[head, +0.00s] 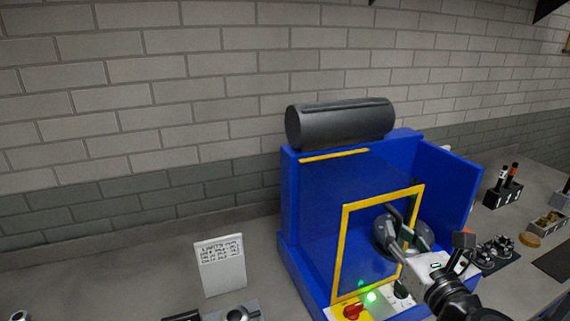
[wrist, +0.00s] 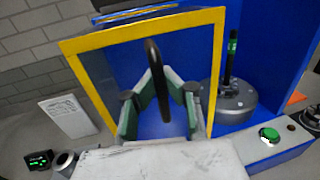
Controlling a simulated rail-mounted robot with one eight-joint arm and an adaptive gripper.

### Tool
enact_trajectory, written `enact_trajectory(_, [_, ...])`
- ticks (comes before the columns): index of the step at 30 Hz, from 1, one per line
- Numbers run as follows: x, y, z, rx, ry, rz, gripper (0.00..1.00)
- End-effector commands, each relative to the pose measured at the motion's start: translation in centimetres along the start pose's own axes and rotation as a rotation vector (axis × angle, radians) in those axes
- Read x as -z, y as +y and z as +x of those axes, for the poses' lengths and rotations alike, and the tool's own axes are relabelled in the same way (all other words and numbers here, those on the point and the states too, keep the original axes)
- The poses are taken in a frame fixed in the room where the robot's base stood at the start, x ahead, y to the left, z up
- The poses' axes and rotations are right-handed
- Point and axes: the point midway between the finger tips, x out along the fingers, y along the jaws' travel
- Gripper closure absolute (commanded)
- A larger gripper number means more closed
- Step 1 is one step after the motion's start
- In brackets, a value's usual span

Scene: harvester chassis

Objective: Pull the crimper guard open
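The crimper guard, a clear panel in a yellow frame (head: 345,245), stands upright across the front of the blue crimper housing (head: 290,200). The yellow frame (wrist: 92,98) fills the upper left of the wrist view. A dark curved handle (wrist: 156,75) is on the guard's near side. My gripper (head: 402,222) is at the guard's right part.
A round grey part with a black rod (wrist: 232,92) sits inside the housing. A black cylinder (head: 340,122) lies on top. A green button (wrist: 269,134) and a red knob (head: 352,311) are on the front base. A white sign (head: 219,265) stands left on the bench.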

Motion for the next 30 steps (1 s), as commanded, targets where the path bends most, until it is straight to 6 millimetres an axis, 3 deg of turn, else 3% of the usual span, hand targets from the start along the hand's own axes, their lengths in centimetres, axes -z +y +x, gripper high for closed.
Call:
enact_trajectory(4, [0.0, 0.0, 0.0, 0.000, 0.000, 0.000, 1.00])
enact_trajectory(11, [0.0, 0.0, 0.0, 0.000, 0.000, 0.000, 0.70])
enact_trajectory(23, [-0.3, 0.0, 0.0, 0.000, 0.000, 0.000, 0.70])
enact_trajectory(30, [-1.6, 0.0, 0.0, 0.000, 0.000, 0.000, 0.70])
